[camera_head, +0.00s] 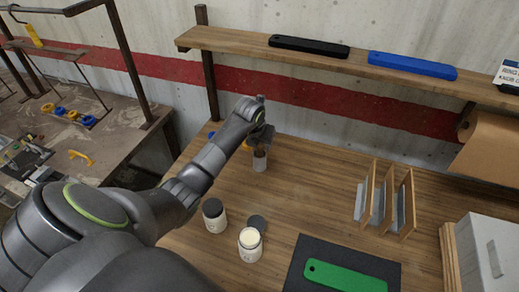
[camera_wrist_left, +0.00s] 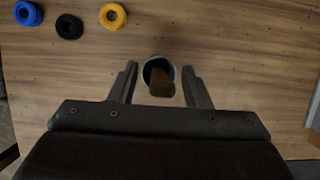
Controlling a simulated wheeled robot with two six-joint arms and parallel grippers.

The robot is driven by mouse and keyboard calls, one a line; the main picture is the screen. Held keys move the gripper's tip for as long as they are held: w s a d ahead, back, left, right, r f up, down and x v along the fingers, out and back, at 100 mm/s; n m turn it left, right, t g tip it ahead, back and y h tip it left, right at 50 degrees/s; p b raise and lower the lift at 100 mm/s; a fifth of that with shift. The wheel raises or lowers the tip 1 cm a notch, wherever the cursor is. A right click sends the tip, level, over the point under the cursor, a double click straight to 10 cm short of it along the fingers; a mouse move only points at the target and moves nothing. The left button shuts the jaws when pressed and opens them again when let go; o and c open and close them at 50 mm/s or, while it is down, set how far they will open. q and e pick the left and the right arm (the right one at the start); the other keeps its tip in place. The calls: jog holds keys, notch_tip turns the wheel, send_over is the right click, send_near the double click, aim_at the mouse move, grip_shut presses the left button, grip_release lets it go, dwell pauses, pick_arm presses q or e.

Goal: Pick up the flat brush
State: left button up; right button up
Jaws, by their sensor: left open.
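A clear-looking cup (camera_head: 260,163) stands near the back left of the wooden workbench. A brown piece, which looks like the flat brush (camera_wrist_left: 161,84), stands in the cup; its cup rim (camera_wrist_left: 147,66) shows as a ring in the left wrist view. My left gripper (camera_head: 262,143) is over the cup, pointing down. In the left wrist view its two fingers (camera_wrist_left: 159,72) are spread on either side of the cup and brown piece, with gaps on both sides. The brush's lower part is hidden in the cup. My right gripper is not in view.
A wooden rack (camera_head: 376,198) is at the right. A green bar (camera_head: 345,277) lies on a dark mat (camera_head: 389,263). A shelf (camera_head: 232,40) runs above the back.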

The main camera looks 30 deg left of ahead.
pick_arm(q)
jog(key=shift+w+f, duration=0.15)
jog(key=shift+f, duration=0.1)
jog(key=shift+c, duration=0.2)
grip_shut()
